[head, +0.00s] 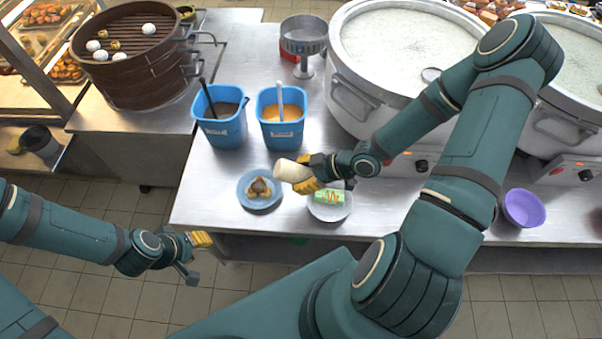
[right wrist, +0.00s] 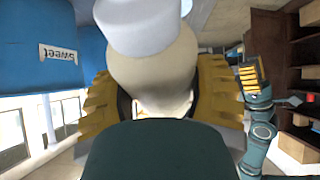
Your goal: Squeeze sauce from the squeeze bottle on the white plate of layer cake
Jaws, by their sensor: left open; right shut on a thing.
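My right gripper (head: 309,172) is shut on the cream squeeze bottle (head: 290,171), which lies nearly level with its end to the left. In the right wrist view the bottle (right wrist: 152,65) sits between the yellow fingers (right wrist: 155,100). The white plate (head: 331,215) is just below and right of the gripper in the head view. It holds a green layer cake (head: 328,197) with orange-brown streaks on top. The bottle's left end shows between this plate and a blue plate, not over the cake. My left gripper (head: 197,256) is open and empty, off the counter's front edge.
A blue plate (head: 244,195) with brown food stands left of the white plate. Two blue tubs (head: 222,130) (head: 283,135) with handles stand behind. Large steel pots (head: 345,70) are at back right, a purple bowl (head: 525,208) at right. Bare counter (head: 205,190) lies at left.

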